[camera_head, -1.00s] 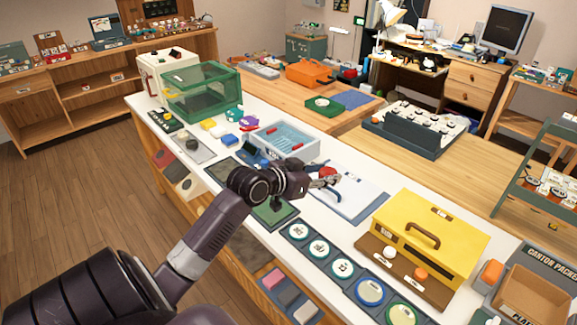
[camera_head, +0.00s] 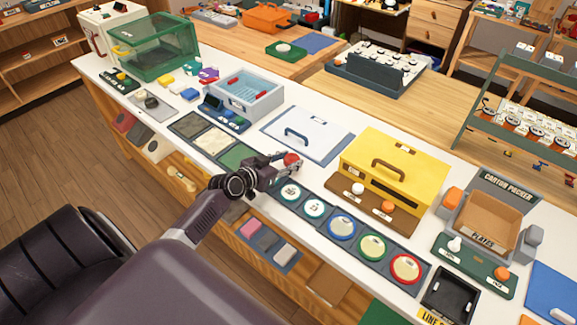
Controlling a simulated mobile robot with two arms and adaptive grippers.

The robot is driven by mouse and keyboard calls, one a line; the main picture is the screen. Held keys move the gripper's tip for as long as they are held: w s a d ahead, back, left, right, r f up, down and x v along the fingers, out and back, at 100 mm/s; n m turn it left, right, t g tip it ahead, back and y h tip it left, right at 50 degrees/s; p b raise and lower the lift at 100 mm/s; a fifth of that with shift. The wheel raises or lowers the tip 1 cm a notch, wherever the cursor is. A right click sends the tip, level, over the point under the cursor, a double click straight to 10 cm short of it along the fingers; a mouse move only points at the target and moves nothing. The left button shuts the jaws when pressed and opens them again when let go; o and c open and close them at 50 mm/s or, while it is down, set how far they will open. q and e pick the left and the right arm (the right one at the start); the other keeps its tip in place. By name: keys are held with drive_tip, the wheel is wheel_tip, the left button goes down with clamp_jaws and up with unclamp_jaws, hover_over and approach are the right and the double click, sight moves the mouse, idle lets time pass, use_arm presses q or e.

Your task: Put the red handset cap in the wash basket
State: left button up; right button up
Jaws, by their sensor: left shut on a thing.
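My left gripper (camera_head: 286,165) is shut on a small round red cap (camera_head: 291,158), which shows at its fingertips. It is over the white counter, between the flat lid and the row of round discs, left of the yellow box. How far above the counter it is, I cannot tell. The gripper hides part of the cap. A pale blue-grey open basin with red grips (camera_head: 262,105), which looks like the wash basket, stands further back to the left. My right gripper is not in view.
A pale flat lid with a blue handle (camera_head: 322,146) lies beyond the gripper. A yellow box (camera_head: 410,165) stands to its right. A row of coloured discs (camera_head: 342,228) runs along the front edge. A green clear-sided case (camera_head: 180,55) stands at the far left.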

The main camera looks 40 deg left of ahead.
use_arm(q)
drive_tip(key=shift+f+b, duration=0.3)
drive_tip(key=shift+f, duration=0.95)
drive_tip(key=o, duration=1)
